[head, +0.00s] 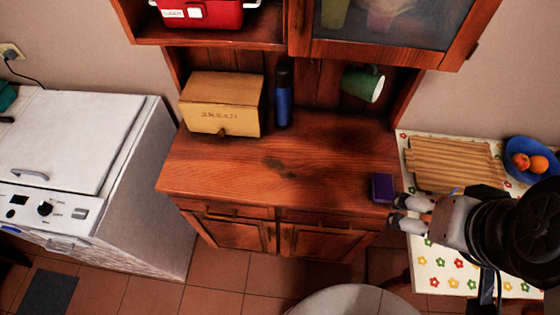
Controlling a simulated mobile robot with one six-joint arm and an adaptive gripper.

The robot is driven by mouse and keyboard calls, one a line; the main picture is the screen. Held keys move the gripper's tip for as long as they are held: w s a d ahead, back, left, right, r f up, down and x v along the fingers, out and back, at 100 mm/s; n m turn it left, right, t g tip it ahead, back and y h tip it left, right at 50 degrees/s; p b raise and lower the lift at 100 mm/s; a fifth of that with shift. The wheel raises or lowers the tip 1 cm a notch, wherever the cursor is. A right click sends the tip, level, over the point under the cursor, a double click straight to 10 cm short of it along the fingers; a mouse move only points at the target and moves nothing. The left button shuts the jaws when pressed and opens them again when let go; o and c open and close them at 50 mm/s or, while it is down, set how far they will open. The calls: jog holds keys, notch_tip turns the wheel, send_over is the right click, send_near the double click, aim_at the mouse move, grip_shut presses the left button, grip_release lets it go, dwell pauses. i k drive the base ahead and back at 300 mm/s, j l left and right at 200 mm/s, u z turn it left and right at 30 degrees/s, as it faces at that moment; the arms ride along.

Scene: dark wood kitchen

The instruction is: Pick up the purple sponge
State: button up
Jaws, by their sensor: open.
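The purple sponge (382,187) is a small dark purple block at the right front corner of the wooden cabinet top (240,168). My gripper (396,212) is open and sits just below and right of the sponge in the head view. Its fingers point left, close to the sponge's lower right side. Nothing shows between the fingers. I cannot tell whether a finger touches the sponge.
A wooden bread box (222,104) and a blue bottle (283,96) stand at the back of the cabinet top. A green mug (363,84) hangs above. Right is a flowered table (443,262) with a cutting board (452,163) and a fruit bowl (540,150). The cabinet top's middle is clear.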

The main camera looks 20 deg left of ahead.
aim_at(383, 184)
jog(key=i+u, duration=0.2)
jog(key=u, duration=0.25)
jog(key=i+u, duration=0.15)
jog(key=u, duration=0.35)
